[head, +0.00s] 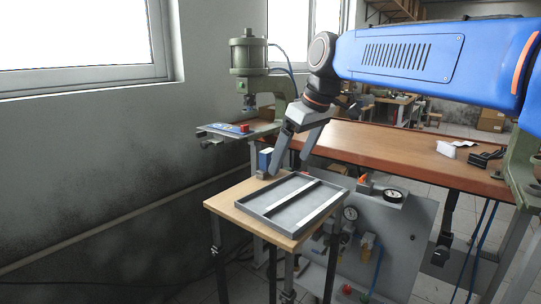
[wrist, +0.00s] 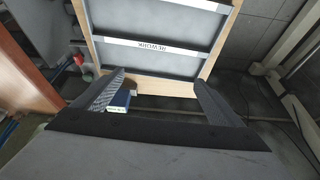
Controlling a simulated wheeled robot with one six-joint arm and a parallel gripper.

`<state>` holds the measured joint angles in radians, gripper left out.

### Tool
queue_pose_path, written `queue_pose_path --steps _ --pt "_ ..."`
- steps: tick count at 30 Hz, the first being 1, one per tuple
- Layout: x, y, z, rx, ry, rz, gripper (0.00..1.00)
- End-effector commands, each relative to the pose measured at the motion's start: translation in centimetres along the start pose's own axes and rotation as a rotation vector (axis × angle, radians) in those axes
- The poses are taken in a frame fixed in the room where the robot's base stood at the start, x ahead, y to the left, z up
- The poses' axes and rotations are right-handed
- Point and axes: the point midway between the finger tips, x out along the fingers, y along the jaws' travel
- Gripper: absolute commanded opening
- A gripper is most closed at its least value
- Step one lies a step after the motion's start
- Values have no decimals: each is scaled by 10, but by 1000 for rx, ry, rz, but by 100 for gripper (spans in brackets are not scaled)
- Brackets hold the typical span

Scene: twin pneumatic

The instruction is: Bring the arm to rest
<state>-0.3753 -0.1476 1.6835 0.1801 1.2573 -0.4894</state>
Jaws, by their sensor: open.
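My gripper (head: 293,152) hangs from the blue arm above the back edge of the small wooden stand. Its two fingers are apart, pointing down, with nothing seen between them in the head view. In the wrist view my gripper (wrist: 160,88) also shows open, its fingers at left and right. In the wrist view a blue part (wrist: 120,99) shows beside the left finger, partly hidden by the gripper body. I cannot tell whether they touch.
A grey divided tray (head: 327,209) lies on the wooden stand (head: 227,203); one divider reads "REWORK" in the wrist view. A green pneumatic press (head: 249,56) stands behind left, with a red and blue part on its plate. A brown bench (head: 410,150) and gauge panel (head: 405,235) are at right.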

Motion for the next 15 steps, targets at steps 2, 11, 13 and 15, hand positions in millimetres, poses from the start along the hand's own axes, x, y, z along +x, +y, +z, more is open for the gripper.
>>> queue_pose_path --steps 2,11,13,15 --pt "-1 2 12 22 0 9 90" --pt "-1 10 77 146 -3 61 90" --pt "0 11 101 190 -3 79 90" --pt "2 11 130 242 -3 103 90"
